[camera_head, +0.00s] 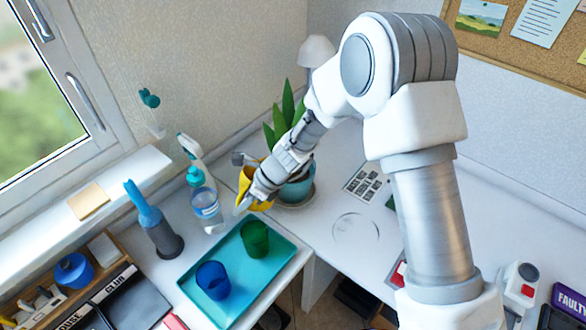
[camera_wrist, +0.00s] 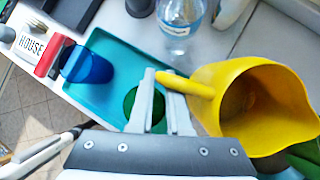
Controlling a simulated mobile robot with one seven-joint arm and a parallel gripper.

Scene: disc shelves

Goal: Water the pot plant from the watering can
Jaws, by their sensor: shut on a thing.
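The yellow watering can (camera_head: 243,178) is at the back of the desk, partly hidden behind my gripper (camera_head: 246,203). In the wrist view my gripper (camera_wrist: 165,98) has its fingers on the can's yellow handle (camera_wrist: 187,84), with the can's open mouth (camera_wrist: 255,103) to the right. I cannot tell whether the can touches the desk. The pot plant (camera_head: 285,112) has tall green leaves and stands upright in a teal pot (camera_head: 299,190) on a saucer, just right of the can. My wrist hides part of the pot. Some leaves show at the wrist view's lower right (camera_wrist: 304,160).
A clear bottle (camera_head: 207,210) and a spray bottle (camera_head: 193,158) stand left of the can. A teal tray (camera_head: 252,288) in front holds a green cup (camera_head: 254,238) and a blue cup (camera_head: 213,280). A blue brush in a holder (camera_head: 162,236) stands further left.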

